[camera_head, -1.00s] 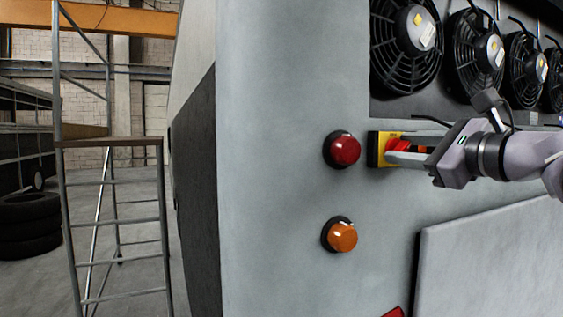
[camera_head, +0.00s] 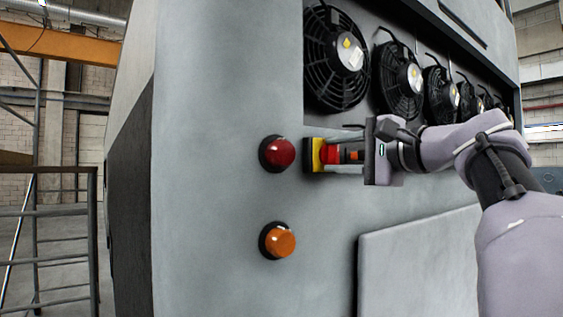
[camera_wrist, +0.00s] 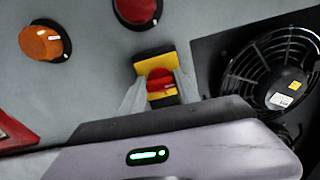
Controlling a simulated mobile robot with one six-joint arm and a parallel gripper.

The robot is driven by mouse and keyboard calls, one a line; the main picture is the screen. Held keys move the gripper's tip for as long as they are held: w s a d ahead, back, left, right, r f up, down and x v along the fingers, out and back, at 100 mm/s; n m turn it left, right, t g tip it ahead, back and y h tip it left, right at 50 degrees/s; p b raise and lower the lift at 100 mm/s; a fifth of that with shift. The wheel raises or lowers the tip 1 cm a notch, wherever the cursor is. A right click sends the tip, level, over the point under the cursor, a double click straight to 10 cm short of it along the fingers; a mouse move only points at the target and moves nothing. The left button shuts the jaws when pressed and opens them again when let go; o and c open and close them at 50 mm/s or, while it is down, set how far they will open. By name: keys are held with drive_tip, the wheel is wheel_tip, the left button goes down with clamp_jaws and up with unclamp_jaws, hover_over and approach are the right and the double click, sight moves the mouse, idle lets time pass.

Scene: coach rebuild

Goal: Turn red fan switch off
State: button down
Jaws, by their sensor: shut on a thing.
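The red fan switch (camera_head: 330,154) is a red rotary knob on a yellow plate (camera_head: 313,147) with a dark base, on the coach's grey rear panel. It also shows in the wrist view as a red knob (camera_wrist: 160,79) on its yellow plate (camera_wrist: 152,66). My gripper (camera_head: 336,156) reaches in from the right. In the wrist view its pale fingers (camera_wrist: 160,90) stand on either side of the knob and are shut on it. The fingers hide part of the knob's sides, and its exact angle is hard to read.
Several black fans (camera_head: 337,58) sit in a recess above and to the right. A raised panel (camera_head: 420,265) lies below. A metal scaffold (camera_head: 60,212) stands at left.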

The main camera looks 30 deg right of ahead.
drive_tip(key=shift+n, duration=0.5)
drive_tip(key=c, duration=0.9)
unclamp_jaws()
drive_tip(key=s+b, duration=0.1)
drive_tip(key=s, duration=0.4)
drive_tip(key=s+d+b, duration=0.1)
drive_tip(key=s, duration=0.5)
drive_tip(key=s+b, duration=0.1)
drive_tip(key=s, duration=0.5)
drive_tip(key=shift+s+d, duration=0.2)
